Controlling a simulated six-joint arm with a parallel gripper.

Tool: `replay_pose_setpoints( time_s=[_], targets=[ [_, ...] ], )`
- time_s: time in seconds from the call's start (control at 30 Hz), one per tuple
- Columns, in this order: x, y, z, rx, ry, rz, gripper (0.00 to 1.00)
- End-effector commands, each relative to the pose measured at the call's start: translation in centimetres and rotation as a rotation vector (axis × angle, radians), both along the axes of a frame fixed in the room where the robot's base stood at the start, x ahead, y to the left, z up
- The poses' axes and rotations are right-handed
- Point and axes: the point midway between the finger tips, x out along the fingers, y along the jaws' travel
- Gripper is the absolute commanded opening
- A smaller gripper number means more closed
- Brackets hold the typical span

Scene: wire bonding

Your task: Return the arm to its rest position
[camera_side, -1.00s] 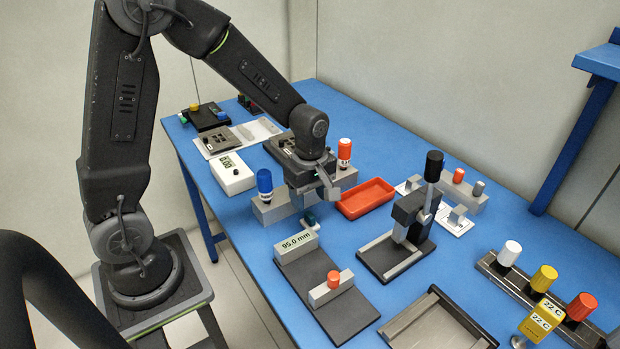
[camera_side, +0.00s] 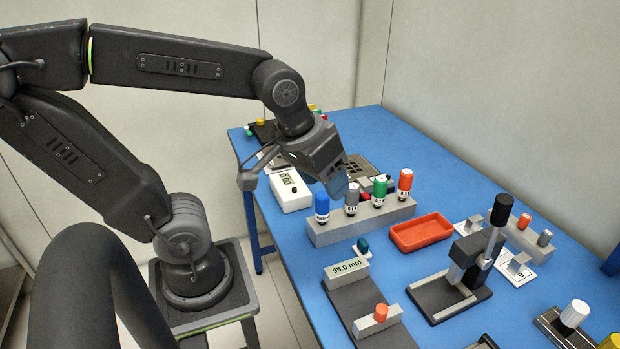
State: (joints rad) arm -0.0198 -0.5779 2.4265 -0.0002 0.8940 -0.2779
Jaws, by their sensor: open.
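My gripper (camera_side: 338,188) is raised above the table, just left of and above the rack. Its jaws are open and I see nothing held between them; the fingertips are partly hard to make out. My arm bends back over its base stand, with the forearm nearly level. The grey rack (camera_side: 362,226) holds upright bottles: one with a blue cap (camera_side: 322,202), one grey (camera_side: 352,195), one green (camera_side: 380,187) and one red (camera_side: 405,181).
A red tray (camera_side: 421,233) lies right of the rack. A white display box (camera_side: 290,191) is left of it. In front are the 95.0 mm fixture (camera_side: 347,272) and a black-handled press (camera_side: 478,255). The blue table (camera_side: 300,240) has little bare room between them.

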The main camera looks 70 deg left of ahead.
Motion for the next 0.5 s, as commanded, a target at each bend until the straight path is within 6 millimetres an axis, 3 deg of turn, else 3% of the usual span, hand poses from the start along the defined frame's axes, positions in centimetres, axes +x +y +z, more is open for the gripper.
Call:
replay_pose_setpoints(
  time_s=[0.2, 0.5],
  targets=[
    [-2.6, -0.4, 0.8, 0.107, -0.084, -0.242, 0.56],
    [-2.9, -0.5, 0.8, 0.122, -0.091, -0.274, 0.56]
  ],
)
